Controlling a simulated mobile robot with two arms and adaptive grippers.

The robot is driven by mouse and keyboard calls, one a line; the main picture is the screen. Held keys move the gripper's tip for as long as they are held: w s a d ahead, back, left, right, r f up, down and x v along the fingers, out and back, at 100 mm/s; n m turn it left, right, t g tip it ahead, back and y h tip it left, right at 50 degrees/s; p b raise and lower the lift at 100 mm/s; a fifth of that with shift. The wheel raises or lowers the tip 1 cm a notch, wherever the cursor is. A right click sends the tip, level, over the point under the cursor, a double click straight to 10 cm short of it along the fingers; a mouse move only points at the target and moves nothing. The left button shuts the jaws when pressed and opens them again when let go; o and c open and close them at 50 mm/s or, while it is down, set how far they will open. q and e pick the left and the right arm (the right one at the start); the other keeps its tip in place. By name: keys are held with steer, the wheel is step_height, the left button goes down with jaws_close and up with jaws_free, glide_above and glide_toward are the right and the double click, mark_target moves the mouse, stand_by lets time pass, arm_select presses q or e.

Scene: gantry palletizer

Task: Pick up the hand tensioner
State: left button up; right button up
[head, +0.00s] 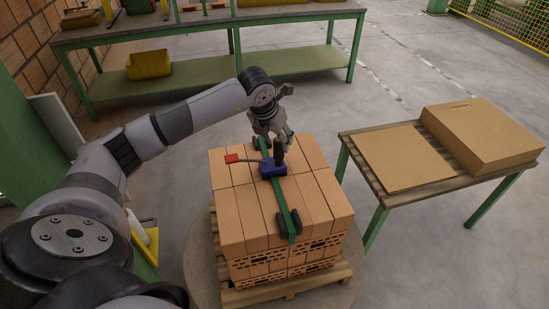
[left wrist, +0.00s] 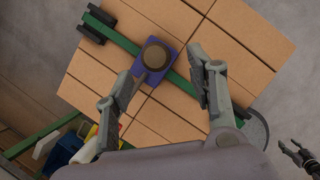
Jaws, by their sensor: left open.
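The hand tensioner (head: 273,168) has a blue body, an upright dark handle and a lever with a red end. It sits on a green strap (head: 287,205) on top of the brick stack (head: 240,210). My left gripper (head: 273,138) is open above and just behind the handle, partly overlapping it in the head view. In the left wrist view the tensioner (left wrist: 157,57) shows its round handle top between and just beyond the spread fingers (left wrist: 160,88). Contact cannot be told. My right gripper seems to show small and dark at the right edge (left wrist: 299,156); its jaw state is unclear.
The bricks stand on a wooden pallet (head: 285,294) on a round plate. Black corner protectors (head: 289,220) sit under the strap. A slatted table (head: 378,190) with cardboard (head: 485,135) stands at right. A green workbench (head: 200,30) with a yellow bin (head: 148,65) stands behind.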

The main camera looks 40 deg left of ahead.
mark_target(279, 147)
arm_select(q)
steer(key=shift+w+f, duration=0.25)
steer(key=shift+f, duration=0.3)
steer(key=shift+w+f+p, duration=0.15)
steer(key=shift+f+p, duration=0.15)
steer(key=shift+p, duration=0.1)
steer(key=p+x, duration=0.1)
steer(key=x, duration=0.2)
steer(key=shift+w+a+f+p, duration=0.1)
steer(key=shift+a+f+p, duration=0.05)
steer(key=shift+f+p, duration=0.15)
steer(key=shift+w+f, duration=0.2)
steer(key=shift+f, duration=0.25)
steer(key=shift+c, duration=0.6)
jaws_close()
steer(key=shift+r, duration=0.1)
